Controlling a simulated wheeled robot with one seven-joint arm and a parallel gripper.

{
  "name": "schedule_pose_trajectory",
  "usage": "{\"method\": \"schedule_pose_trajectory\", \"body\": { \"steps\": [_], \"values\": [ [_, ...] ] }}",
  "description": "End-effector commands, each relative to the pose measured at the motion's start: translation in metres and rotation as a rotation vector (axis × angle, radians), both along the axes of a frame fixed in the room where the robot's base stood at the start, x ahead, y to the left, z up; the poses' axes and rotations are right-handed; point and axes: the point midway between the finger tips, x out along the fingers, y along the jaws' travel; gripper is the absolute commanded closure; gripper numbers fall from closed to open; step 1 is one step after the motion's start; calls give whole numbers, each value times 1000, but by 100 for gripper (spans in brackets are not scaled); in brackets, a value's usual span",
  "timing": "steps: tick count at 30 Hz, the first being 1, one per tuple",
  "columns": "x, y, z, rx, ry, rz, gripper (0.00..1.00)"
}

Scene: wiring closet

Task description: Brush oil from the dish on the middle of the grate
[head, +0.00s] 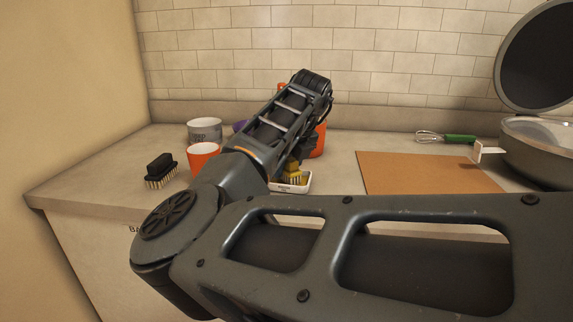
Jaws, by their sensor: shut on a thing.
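My gripper (306,150) points down near the middle of the counter, mostly hidden behind my own arm. It is shut on a brush, of which a yellow head (294,174) shows below it. The yellow head is at a small white dish (305,188); I cannot tell whether it touches the dish. Any oil is hidden. A round grey vessel (540,150) with a raised dark lid (540,55) stands at the right edge, cut off by the frame. I cannot make out a grate in it.
A black scrub brush (160,171), an orange cup (203,157) and a grey can (204,130) stand at left. An orange container (319,140) is behind my gripper. An orange-brown board (425,172) lies clear at right, with a green-handled whisk (458,139) behind it.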

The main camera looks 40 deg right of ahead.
Motion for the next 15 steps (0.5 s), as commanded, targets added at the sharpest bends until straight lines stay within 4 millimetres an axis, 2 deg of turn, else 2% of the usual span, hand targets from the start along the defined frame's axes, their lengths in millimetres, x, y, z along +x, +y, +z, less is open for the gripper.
{"method": "schedule_pose_trajectory", "body": {
  "steps": [7,8,15],
  "values": [
    [0,0,-4,0,0,0,82],
    [0,0,-3,0,0,0,55],
    [0,0,-3,0,0,0,32]
  ]
}}
